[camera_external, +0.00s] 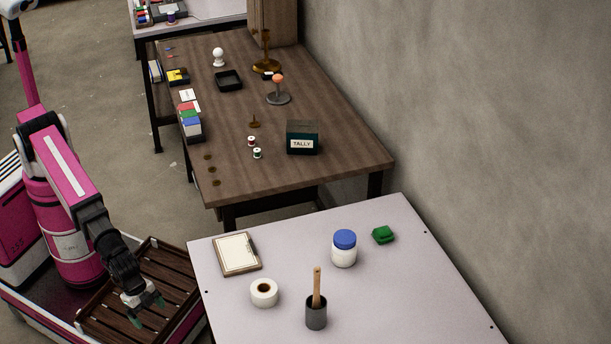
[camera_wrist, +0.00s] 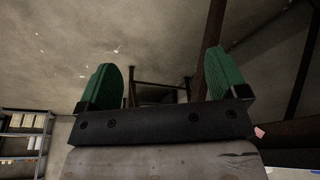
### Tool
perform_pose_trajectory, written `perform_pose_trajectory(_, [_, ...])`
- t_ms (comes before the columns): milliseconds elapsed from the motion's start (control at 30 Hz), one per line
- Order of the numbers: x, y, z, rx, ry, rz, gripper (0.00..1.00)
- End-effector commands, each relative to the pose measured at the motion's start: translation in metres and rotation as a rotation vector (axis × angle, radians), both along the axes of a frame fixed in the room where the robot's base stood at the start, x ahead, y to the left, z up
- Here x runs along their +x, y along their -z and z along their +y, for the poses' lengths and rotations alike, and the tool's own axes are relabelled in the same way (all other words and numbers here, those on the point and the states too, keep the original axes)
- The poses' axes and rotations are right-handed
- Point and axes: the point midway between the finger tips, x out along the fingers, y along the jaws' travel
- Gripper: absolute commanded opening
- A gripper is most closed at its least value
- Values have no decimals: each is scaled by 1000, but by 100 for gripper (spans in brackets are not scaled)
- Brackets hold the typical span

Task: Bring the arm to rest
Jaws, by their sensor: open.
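My pink arm with a dark wrist reaches down at the left of the external view. My gripper (camera_external: 148,309) hangs low over the dark slatted wooden deck of my own base, left of the white table. In the wrist view my gripper (camera_wrist: 165,85) shows two green finger pads standing wide apart, with nothing between them. It is open and empty. It is apart from every object on the tables.
The white table (camera_external: 400,300) carries a clipboard (camera_external: 237,254), a tape roll (camera_external: 264,293), a dark cup with a wooden stick (camera_external: 316,312), a blue-lidded jar (camera_external: 344,248) and a green cloth-like item (camera_external: 383,235). A brown table (camera_external: 340,170) with a TALLY box (camera_external: 302,138) stands behind.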

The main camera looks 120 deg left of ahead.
Motion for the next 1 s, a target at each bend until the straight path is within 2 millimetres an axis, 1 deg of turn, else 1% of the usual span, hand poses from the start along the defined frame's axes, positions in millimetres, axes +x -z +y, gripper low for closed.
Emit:
perform_pose_trajectory(33, [-1,3,13,3,-10,9,91])
perform_pose_trajectory(167, [-3,10,45,12,-32,39,91])
perform_pose_trajectory(267, [-7,17,77,19,-54,69,91])
perform_pose_trajectory(400, [-17,27,127,26,-89,119,91])
perform_pose_trajectory(600, [-38,41,193,23,-136,190,91])
perform_pose_trajectory(700, [-48,46,216,19,-152,219,91])
perform_pose_trajectory(800, [-55,49,232,14,-162,237,91])
perform_pose_trajectory(867, [-57,50,237,12,-167,244,91])
perform_pose_trajectory(1000, [-57,50,237,12,-167,244,91])
